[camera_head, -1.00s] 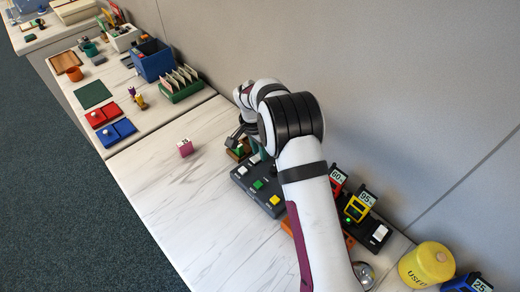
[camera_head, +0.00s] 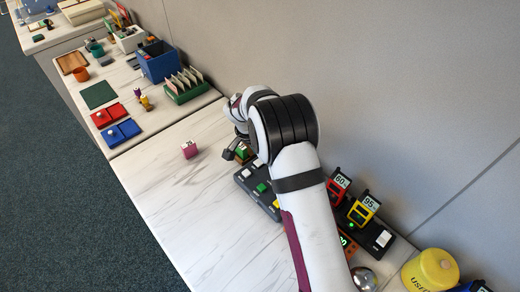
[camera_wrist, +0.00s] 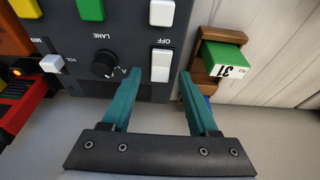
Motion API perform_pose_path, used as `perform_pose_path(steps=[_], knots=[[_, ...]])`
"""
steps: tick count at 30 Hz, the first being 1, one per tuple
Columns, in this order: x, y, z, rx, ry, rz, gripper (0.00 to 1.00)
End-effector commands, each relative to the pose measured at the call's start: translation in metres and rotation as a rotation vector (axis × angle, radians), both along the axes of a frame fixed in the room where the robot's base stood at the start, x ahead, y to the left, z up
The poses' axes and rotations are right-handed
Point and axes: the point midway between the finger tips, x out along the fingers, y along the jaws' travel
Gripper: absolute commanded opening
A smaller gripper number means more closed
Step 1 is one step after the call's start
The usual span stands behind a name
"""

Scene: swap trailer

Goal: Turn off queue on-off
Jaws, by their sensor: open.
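The queue panel is a dark box (camera_wrist: 104,28) with several buttons, a LANE knob and a slider. A white rocker switch (camera_wrist: 160,66) sits at its edge with the printed word OFF beside it. My gripper (camera_wrist: 160,73) is open in the wrist view, its teal fingers on either side of the switch's lower end. I cannot tell whether the fingertips touch the panel. Nothing is between the fingers but the switch. In the head view the panel (camera_head: 245,182) is partly behind my arm, and the switch and fingertips are hidden there.
A wooden holder with a green block (camera_wrist: 222,57) marked 31 stands close beside the right finger. A black knob (camera_wrist: 104,65) lies left of the left finger.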

Motion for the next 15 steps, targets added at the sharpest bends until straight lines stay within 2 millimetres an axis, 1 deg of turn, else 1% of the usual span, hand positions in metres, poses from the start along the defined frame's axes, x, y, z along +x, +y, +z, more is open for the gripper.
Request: perform_pose_path(steps=[2,5,12,15], knots=[[-0.001,0.002,0.008,0.001,-0.002,0.001,0.6],[-0.005,0.006,0.029,0.001,-0.004,0.0,0.6],[-0.021,0.023,0.102,0.003,-0.004,0.001,0.6],[-0.026,0.027,0.126,0.002,-0.003,0.001,0.6]])
